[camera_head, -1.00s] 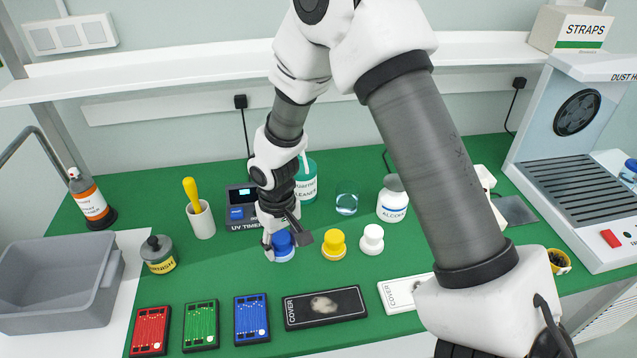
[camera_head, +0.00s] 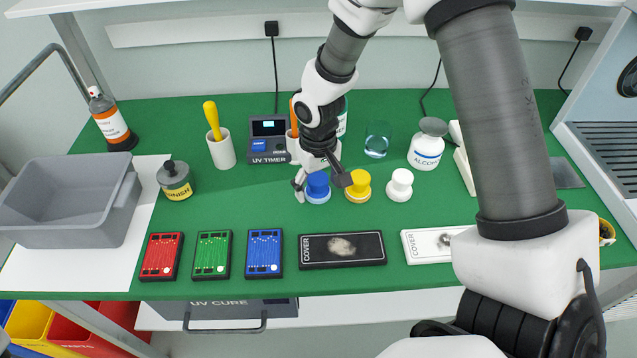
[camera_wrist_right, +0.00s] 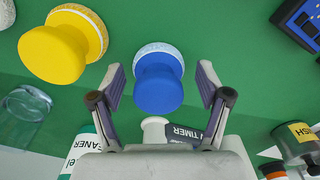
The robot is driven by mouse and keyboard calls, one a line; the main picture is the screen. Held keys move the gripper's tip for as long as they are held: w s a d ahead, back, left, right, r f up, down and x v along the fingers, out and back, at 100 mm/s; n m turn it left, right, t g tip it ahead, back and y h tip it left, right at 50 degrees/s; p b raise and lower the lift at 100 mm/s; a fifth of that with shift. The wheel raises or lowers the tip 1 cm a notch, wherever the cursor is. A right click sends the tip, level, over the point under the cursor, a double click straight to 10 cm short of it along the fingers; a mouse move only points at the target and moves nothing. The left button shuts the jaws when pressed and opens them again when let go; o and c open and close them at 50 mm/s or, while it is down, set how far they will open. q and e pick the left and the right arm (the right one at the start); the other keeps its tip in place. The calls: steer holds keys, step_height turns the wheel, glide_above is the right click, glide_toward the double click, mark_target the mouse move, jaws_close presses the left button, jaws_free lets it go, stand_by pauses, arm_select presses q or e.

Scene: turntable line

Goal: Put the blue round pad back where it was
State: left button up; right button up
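The blue round pad (camera_head: 317,186), a blue knob on a pale disc, stands on the green mat just left of the yellow round pad (camera_head: 357,186). The white round pad (camera_head: 400,184) stands to the right of both. My right gripper (camera_head: 320,184) is at the blue pad, with one finger on each side of it. In the right wrist view the blue pad (camera_wrist_right: 158,88) sits between the open fingers, with a visible gap on both sides. The yellow pad (camera_wrist_right: 55,52) is outside the fingers there. My left gripper is not in view.
Red (camera_head: 161,256), green (camera_head: 211,254) and blue (camera_head: 264,253) boards lie in front. A black cover (camera_head: 342,249) and a white cover (camera_head: 430,245) lie to their right. The UV timer (camera_head: 269,140) and alcohol bottle (camera_head: 427,147) stand behind. A grey bin (camera_head: 72,236) is at left.

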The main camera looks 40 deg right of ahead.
mark_target(318, 179)
step_height(318, 179, up, 12)
steer(key=shift+r, duration=0.2)
stand_by(0.4)
